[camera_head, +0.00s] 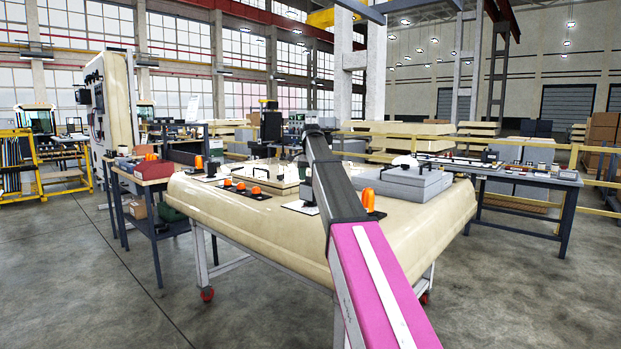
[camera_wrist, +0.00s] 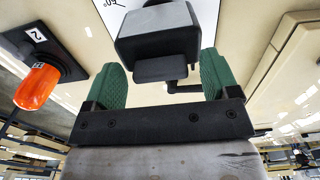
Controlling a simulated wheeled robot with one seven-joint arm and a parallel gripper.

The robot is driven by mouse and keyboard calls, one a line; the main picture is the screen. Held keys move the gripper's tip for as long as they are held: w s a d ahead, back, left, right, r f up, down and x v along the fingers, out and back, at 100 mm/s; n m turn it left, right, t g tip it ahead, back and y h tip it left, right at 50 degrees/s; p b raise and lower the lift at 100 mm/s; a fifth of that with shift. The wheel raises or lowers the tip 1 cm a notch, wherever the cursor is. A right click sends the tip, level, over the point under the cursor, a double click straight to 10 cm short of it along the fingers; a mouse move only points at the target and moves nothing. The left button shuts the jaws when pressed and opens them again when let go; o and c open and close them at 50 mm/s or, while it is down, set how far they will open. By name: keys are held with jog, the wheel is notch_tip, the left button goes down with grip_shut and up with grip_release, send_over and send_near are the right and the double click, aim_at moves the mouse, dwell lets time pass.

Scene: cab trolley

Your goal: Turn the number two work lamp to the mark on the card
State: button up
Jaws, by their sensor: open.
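In the wrist view my gripper (camera_wrist: 161,70) is open, with one green finger at each side of a dark grey boxy head (camera_wrist: 158,32), which looks like a work lamp. The near part of this head lies between the fingers; I see no clear contact. A white card (camera_wrist: 112,12) with dark marks lies behind the head and is partly covered by it. To the left, an orange beacon (camera_wrist: 37,87) sits on a black plate (camera_wrist: 55,48) labelled 2. In the head view my arm crosses the middle, and I cannot make out my gripper there.
The cream cab roof (camera_head: 270,228) rests on a wheeled stand. On it are several orange beacons (camera_head: 240,187), another orange beacon (camera_head: 368,199) near my arm, and a grey case (camera_head: 408,184). Side tables stand left (camera_head: 148,169) and right (camera_head: 540,173). The floor in front is clear.

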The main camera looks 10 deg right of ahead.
jog(key=c, duration=0.9)
jog(key=shift+n, duration=2.9)
jog(key=o, duration=0.9)
jog(key=shift+r, duration=0.15)
